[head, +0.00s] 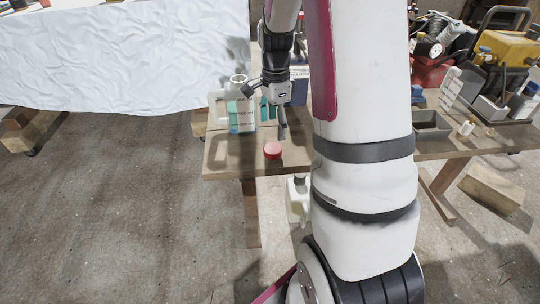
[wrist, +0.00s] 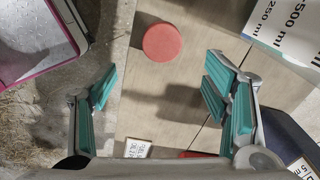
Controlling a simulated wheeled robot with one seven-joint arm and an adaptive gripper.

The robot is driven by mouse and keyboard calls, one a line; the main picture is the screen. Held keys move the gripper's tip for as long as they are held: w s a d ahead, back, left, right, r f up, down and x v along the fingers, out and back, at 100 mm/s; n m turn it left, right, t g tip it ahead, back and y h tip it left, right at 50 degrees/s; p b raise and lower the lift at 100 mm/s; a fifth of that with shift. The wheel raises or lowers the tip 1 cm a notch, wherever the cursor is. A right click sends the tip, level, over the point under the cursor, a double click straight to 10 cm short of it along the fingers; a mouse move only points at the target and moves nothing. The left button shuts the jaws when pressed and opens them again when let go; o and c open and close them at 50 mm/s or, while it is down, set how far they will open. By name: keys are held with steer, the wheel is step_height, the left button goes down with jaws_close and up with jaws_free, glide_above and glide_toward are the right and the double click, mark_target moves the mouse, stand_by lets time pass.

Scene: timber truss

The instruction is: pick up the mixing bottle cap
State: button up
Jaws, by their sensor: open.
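A red round cap (head: 273,151), which looks like the mixing bottle cap, lies on the wooden table near its front edge. It also shows in the wrist view as a red disc (wrist: 162,42) at the top middle, beyond the fingertips. My gripper (wrist: 158,88) is open, with a teal-padded finger on each side and nothing between them. In the head view my gripper (head: 273,118) hangs above the table, behind and above the cap, without touching it.
Containers with printed labels (head: 241,115) stand close to my gripper on the left; a labelled one (wrist: 290,35) is at the upper right of the wrist view. A pale jug (head: 298,200) stands below the table edge. A grey bin (head: 432,125) and tools crowd the right.

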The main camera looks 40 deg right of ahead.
mark_target(274, 147)
step_height(274, 147, down, 10)
steer(key=b, duration=0.4)
steer(key=shift+w+d, duration=0.1)
steer(key=shift+w, duration=0.05)
steer(key=c, duration=1)
